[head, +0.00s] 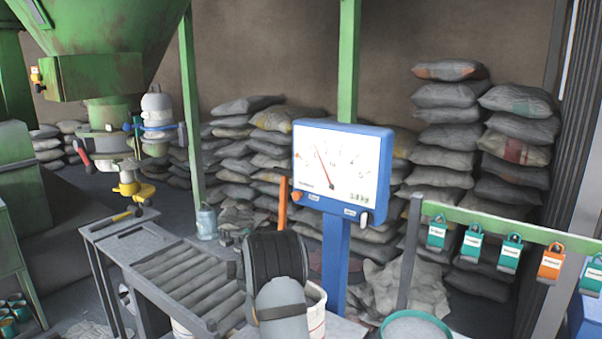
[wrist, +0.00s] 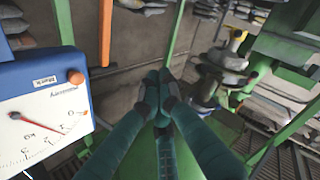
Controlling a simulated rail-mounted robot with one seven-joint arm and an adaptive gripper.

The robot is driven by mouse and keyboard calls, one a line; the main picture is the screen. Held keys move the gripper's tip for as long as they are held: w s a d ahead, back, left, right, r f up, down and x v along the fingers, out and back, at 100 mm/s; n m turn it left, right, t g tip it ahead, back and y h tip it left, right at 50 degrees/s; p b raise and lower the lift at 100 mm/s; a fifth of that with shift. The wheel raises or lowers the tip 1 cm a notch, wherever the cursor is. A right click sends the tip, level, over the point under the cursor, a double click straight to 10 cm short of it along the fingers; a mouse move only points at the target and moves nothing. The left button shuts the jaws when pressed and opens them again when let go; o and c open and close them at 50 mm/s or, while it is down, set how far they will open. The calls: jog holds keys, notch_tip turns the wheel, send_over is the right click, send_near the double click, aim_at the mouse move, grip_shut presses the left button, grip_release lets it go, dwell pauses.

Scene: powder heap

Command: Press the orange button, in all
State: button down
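A blue-framed scale (head: 343,165) with a white dial and red needle stands on a blue post in the head view. An orange button (head: 297,196) sits at the lower left corner of its frame. In the wrist view the scale (wrist: 40,115) shows rotated at the left, with the round orange button (wrist: 75,77) on its edge. My gripper (wrist: 160,90) has its two dark teal fingers together at the tips, with nothing seen between them. In the wrist view the tips are to the right of the button, apart from it. In the head view my arm hides the gripper.
An upright orange bar (head: 283,203) stands just left of the scale. A green post (head: 348,60) rises behind it. A roller table (head: 185,275) lies at left, a green hopper (head: 100,35) above. Padlocks hang on a green rail (head: 500,225) at right. Stacked sacks line the wall.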

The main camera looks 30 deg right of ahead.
aim_at(298, 195)
jog(key=s+d+r+h+p, duration=0.1)
jog(key=d+r+h+p, duration=0.1)
jog(key=d+r, duration=0.3)
notch_tip(298, 195, up, 2)
jog(key=shift+s+d+h+p, duration=0.3)
jog(key=shift+s+p, duration=0.05)
jog(key=shift+p, duration=0.4)
jog(key=shift+d, duration=0.1)
jog(key=w+d+p, duration=0.3)
jog(key=d, duration=0.4)
jog(key=shift+w+d+t, duration=0.3)
jog(key=shift+w+d, duration=0.05)
jog(key=shift+d, duration=0.05)
jog(key=shift+w+d, duration=0.1)
jog(key=shift+d, duration=0.05)
dwell(0.6)
